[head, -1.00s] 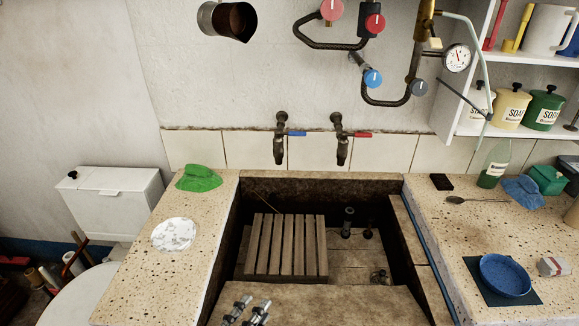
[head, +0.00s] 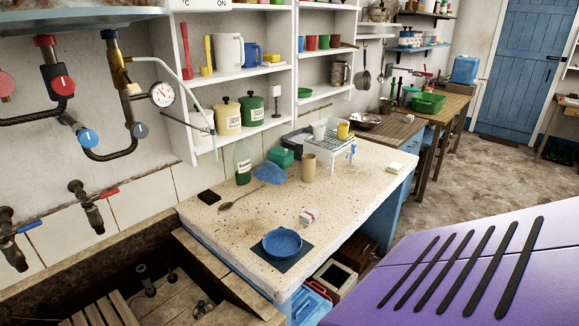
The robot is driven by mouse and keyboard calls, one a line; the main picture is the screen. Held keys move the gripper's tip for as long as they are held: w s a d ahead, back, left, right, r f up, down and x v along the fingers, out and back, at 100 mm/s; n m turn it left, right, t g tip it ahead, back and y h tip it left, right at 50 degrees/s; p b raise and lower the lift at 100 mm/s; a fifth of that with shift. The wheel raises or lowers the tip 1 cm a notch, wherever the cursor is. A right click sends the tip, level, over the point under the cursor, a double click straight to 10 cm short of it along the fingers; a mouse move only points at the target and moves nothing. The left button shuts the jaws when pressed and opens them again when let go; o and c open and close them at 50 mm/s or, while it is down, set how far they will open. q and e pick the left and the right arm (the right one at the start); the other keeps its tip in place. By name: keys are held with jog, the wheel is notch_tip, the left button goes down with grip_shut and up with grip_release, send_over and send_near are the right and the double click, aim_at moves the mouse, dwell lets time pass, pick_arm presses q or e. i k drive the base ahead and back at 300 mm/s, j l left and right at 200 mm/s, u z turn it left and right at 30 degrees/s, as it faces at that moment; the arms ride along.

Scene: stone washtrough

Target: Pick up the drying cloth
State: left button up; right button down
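A crumpled blue cloth (head: 271,173) lies on the speckled stone counter (head: 225,213), beside a clear bottle with a green base (head: 242,165) and a green box (head: 281,157). I cannot tell for sure whether it is the drying cloth. A crumpled green cloth on the left ledge of the trough is outside the present view. Neither of my grippers is in view.
A blue bowl (head: 283,242) on a dark mat, a spoon (head: 238,199), a small white box (head: 309,217), a tan cup (head: 308,168) and a wire rack (head: 334,146) stand on the counter. The sunken trough (head: 165,294) is at lower left. Shelves (head: 229,75) hang above.

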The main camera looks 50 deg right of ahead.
aim_at(309, 215)
jog(key=z, duration=1.8)
